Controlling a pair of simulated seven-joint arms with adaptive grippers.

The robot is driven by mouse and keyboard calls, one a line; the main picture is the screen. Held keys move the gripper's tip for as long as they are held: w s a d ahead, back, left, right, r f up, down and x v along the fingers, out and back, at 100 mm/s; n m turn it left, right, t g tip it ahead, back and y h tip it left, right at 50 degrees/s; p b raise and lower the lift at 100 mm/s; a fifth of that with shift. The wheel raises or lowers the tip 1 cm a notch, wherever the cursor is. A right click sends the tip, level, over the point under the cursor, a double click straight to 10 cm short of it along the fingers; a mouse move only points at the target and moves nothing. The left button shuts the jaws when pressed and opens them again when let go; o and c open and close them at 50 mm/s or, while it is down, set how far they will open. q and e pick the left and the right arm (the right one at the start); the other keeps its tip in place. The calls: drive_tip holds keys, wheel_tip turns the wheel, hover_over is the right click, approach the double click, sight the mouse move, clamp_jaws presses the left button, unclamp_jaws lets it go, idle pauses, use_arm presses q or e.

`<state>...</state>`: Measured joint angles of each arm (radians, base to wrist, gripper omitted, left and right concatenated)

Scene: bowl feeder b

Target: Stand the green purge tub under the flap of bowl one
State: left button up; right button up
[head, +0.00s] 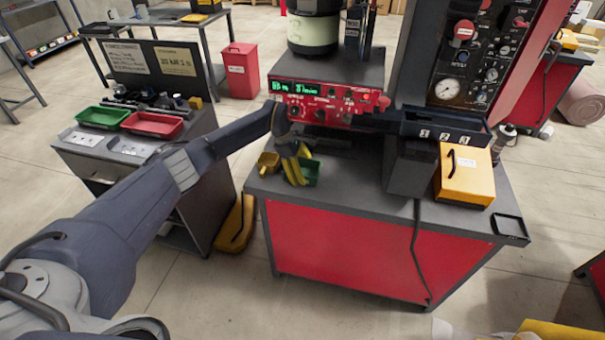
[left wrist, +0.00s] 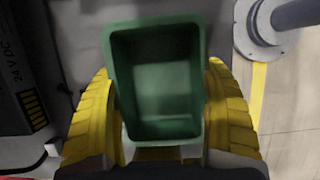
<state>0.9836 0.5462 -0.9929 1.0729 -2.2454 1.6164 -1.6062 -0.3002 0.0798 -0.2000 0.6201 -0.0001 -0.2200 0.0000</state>
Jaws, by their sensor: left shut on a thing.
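The green tub (head: 312,173) is at the front left of the red machine bench, beside the yellow fingers of my left gripper (head: 294,170). In the left wrist view my left gripper (left wrist: 162,130) has one yellow finger on each side of the green tub (left wrist: 160,85) and is shut on it. The tub's open mouth faces that camera and its inside looks empty. I cannot tell whether the tub touches the bench top. A dark and cream round bowl unit (head: 313,32) stands above the control box. I cannot make out a flap on it. My right gripper is not in view.
A tray numbered 1, 2, 3 (head: 440,132) and an orange case (head: 465,178) are at the right. The bench front (head: 350,200) is mostly clear.

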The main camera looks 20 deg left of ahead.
use_arm(q)
drive_tip(key=shift+r, duration=0.1)
drive_tip(key=shift+c, duration=0.3)
wheel_tip(320, 180, up, 20)
drive_tip(key=s+d+f+m+g+y, duration=0.2)
drive_tip(key=s+m, duration=0.7)
drive_tip(key=s, duration=0.4)
drive_tip(key=s+d+f+m+g+y, duration=0.2)
drive_tip(key=s+d+m+g, duration=0.1)
drive_tip(key=s+m, duration=0.7)
drive_tip(key=s, duration=0.3)
drive_tip(key=shift+f+y, duration=0.3)
drive_tip(key=shift+s, duration=0.1)
